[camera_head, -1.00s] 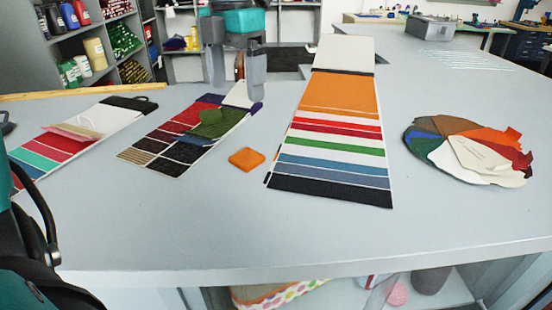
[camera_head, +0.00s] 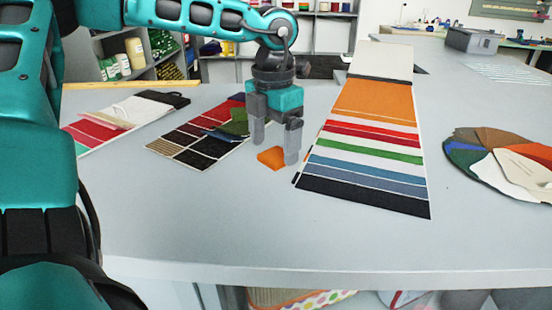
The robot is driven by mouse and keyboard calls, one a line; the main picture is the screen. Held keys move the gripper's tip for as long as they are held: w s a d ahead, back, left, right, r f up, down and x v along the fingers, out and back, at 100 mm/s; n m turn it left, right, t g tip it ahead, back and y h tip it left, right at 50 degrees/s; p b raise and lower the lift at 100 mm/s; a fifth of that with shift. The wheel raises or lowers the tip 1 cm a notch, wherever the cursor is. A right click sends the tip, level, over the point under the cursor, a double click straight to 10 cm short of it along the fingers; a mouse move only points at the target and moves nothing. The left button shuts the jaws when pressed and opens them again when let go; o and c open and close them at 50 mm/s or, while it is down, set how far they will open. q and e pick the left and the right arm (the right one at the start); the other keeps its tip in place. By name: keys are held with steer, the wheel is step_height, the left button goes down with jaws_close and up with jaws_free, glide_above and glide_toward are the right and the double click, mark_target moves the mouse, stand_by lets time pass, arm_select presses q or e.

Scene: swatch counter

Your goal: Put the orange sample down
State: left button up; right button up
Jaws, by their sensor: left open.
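The orange sample (camera_head: 270,159), a small flat square, lies on the grey counter (camera_head: 240,215) between the dark multi-coloured swatch card and the long striped card. My left gripper (camera_head: 275,146) points down at it, its two grey fingers apart. One finger is behind the sample and the other is at its right side, overlapping its edge in the picture. I cannot tell whether either finger touches it. The left gripper is open and holds nothing that I can see. My right gripper is not in view.
The long striped swatch card (camera_head: 370,165) lies just right of the left gripper. The dark swatch card (camera_head: 190,152) with a green piece lies to its left. A fan of coloured swatches (camera_head: 520,165) is at far right. The counter's front area is clear.

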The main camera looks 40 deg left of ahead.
arm_select(q)
steer(key=shift+f, duration=0.9)
steer(key=c, duration=1.1)
